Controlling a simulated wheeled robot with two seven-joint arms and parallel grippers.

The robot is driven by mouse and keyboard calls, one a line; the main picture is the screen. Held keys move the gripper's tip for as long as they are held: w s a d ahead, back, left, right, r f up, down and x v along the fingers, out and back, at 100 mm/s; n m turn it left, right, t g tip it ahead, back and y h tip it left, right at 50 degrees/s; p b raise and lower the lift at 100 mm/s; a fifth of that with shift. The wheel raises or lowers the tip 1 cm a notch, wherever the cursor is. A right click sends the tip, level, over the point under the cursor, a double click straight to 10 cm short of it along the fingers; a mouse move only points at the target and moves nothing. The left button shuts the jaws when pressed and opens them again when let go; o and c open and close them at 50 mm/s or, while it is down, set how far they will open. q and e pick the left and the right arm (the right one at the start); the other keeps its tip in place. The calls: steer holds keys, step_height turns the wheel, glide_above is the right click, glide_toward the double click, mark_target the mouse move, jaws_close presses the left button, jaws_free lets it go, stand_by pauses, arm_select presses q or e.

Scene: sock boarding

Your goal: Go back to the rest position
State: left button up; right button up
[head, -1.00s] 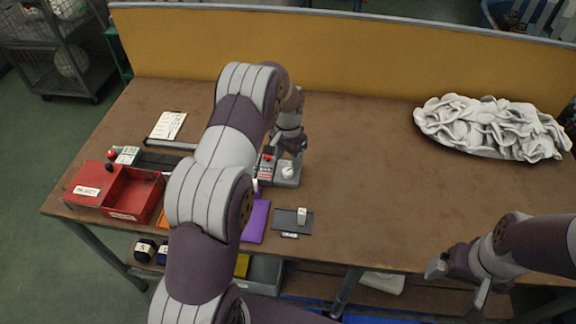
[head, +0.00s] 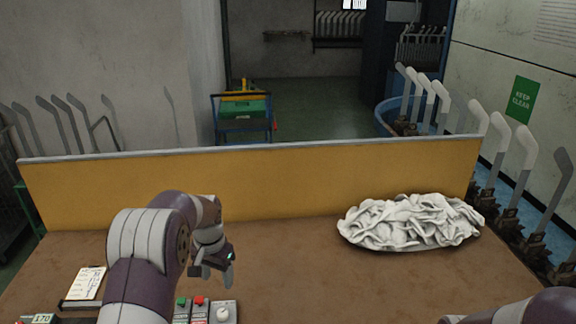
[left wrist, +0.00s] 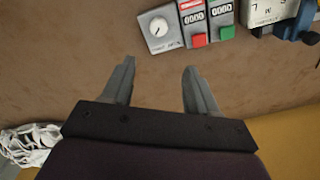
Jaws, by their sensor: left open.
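My left gripper (head: 222,272) is held above the table behind the control boxes, and its arm comes in from the lower left. In the left wrist view the two fingers (left wrist: 156,88) are apart with nothing between them, over bare brown tabletop. My right arm (head: 520,308) shows only as a small part at the lower right edge of the head view. Its gripper jaws cannot be made out there.
A control box with a white knob (head: 223,313) and boxes with red and green buttons (head: 190,306) stand below my left gripper. A pile of white socks (head: 410,222) lies at the back right. A yellow partition (head: 290,185) closes the table's back. The middle is clear.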

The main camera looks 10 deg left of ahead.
arm_select(q)
steer(key=s+d+r+n, duration=0.1)
steer(key=s+d, duration=0.2)
steer(key=s, duration=0.9)
steer(key=s+d+r+n, duration=0.1)
steer(key=s+d, duration=0.3)
steer(key=s, duration=0.8)
steer(key=shift+s+d+r+n+t, duration=0.2)
steer(key=shift+s+r+n+t, duration=0.1)
steer(key=shift+r+t, duration=0.1)
steer(key=shift+w, duration=0.1)
